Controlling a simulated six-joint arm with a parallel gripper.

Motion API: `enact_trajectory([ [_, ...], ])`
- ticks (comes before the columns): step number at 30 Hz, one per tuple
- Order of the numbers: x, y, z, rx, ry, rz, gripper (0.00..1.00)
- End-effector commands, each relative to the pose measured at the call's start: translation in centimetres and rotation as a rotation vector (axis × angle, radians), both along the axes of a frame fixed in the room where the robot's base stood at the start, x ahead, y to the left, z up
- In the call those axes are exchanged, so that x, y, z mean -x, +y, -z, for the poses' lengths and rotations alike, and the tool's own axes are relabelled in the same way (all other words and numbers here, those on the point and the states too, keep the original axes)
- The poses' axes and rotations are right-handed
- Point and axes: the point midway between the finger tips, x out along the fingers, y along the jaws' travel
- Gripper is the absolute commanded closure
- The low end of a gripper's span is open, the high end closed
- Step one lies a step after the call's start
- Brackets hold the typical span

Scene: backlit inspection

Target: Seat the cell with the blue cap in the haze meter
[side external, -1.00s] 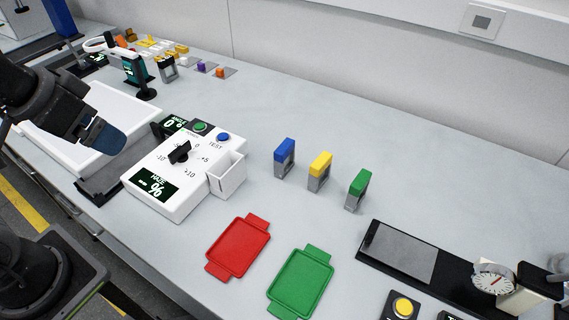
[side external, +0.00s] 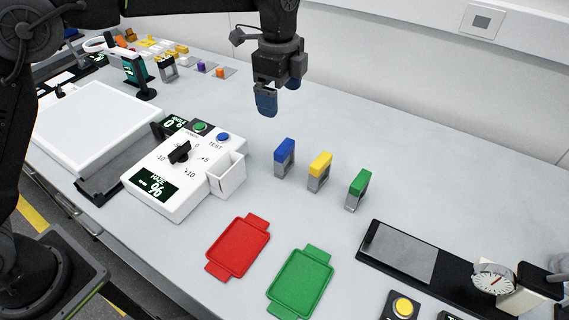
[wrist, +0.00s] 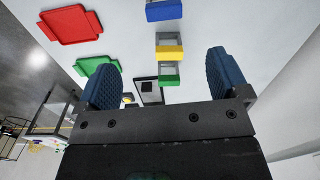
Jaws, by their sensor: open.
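The cell with the blue cap (side external: 285,151) stands upright on the bench, leftmost of a row of three cells. Its blue cap (wrist: 164,10) also shows at the top edge of the wrist view. The haze meter (side external: 180,170) is a white box with a dial, a dark display and a small open-topped holder (side external: 227,175) on its right side. The holder looks empty. My gripper (side external: 268,104) is in the air above and behind the blue-capped cell. In the wrist view its two blue fingers (wrist: 163,80) are wide apart with nothing between them.
A yellow-capped cell (side external: 320,171) and a green-capped cell (side external: 358,189) stand right of the blue one. A red tray (side external: 238,247) and a green tray (side external: 301,283) lie in front. A black-based gauge stand (side external: 455,277) is at right.

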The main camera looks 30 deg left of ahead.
Motion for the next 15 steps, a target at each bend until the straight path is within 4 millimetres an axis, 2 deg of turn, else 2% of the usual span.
enact_trajectory([
  [3,-0.6,-0.8,1.1,-0.006,0.016,0.053,0.06],
  [8,-0.6,-0.9,3.1,-0.007,0.021,0.063,0.06],
  [15,-0.6,-0.8,7.7,-0.007,0.020,0.060,0.06],
])
